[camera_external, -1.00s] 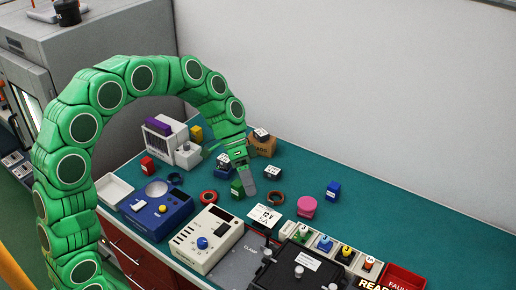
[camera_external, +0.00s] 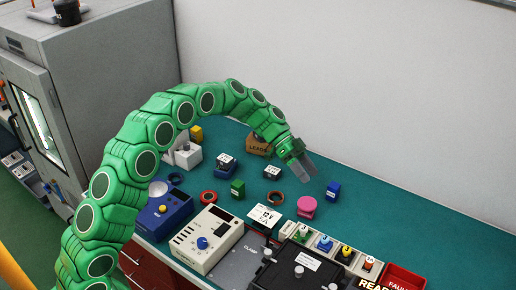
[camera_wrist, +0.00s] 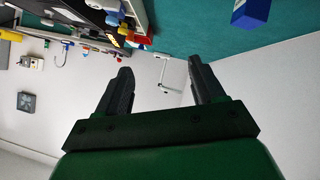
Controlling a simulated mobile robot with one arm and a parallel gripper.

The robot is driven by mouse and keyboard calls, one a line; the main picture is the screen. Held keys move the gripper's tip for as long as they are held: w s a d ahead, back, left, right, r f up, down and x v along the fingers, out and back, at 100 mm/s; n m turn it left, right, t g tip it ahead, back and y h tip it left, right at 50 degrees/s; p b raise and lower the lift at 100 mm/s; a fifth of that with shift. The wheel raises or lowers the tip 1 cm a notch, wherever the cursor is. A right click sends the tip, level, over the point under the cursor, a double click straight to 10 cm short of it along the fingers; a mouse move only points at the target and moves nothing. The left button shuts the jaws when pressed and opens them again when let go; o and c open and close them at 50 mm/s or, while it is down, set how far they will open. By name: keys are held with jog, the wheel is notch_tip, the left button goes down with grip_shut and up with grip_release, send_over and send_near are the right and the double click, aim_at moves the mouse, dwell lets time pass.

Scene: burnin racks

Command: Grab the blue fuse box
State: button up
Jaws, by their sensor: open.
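The blue fuse box (camera_external: 333,190) is a small blue block standing on the green bench top, right of the middle in the external view. In the wrist view a blue block (camera_wrist: 251,13) shows at the top right edge, partly cut off. My gripper (camera_external: 306,172) is above the bench, to the left of the blue fuse box and apart from it. In the wrist view my gripper (camera_wrist: 162,75) has its two fingers spread with nothing between them.
A pink spool-like piece (camera_external: 307,206) stands close to the blue box on the near side. A brown ring (camera_external: 275,198), a green block (camera_external: 238,188) and a cardboard box (camera_external: 259,145) are further left. The bench right of the blue box (camera_external: 390,215) is clear.

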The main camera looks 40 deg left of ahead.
aim_at(332, 184)
jog(key=w+f+m, duration=0.1)
jog(key=w+f, duration=0.2)
jog(key=w+f+m+t+h, duration=0.1)
jog(key=w+f, duration=0.2)
jog(key=w+d+f+m+h, duration=0.1)
jog(key=w+f, duration=0.1)
jog(key=w, duration=0.2)
jog(key=shift+w+f, duration=0.1)
jog(key=shift+f, duration=0.3)
jog(key=shift+w+a+f, duration=0.1)
jog(key=shift+w+f, duration=0.25)
jog(key=shift+f, duration=0.05)
jog(key=shift+t, duration=0.4)
jog(key=shift+r+x, duration=0.1)
jog(key=shift+x, duration=1.85)
jog(key=shift+r+x, duration=0.15)
jog(key=shift+x, duration=1.8)
jog(key=shift+s+m, duration=0.15)
jog(key=shift+m, duration=0.15)
jog(key=c, duration=1.1)
jog(key=shift+o, duration=0.2)
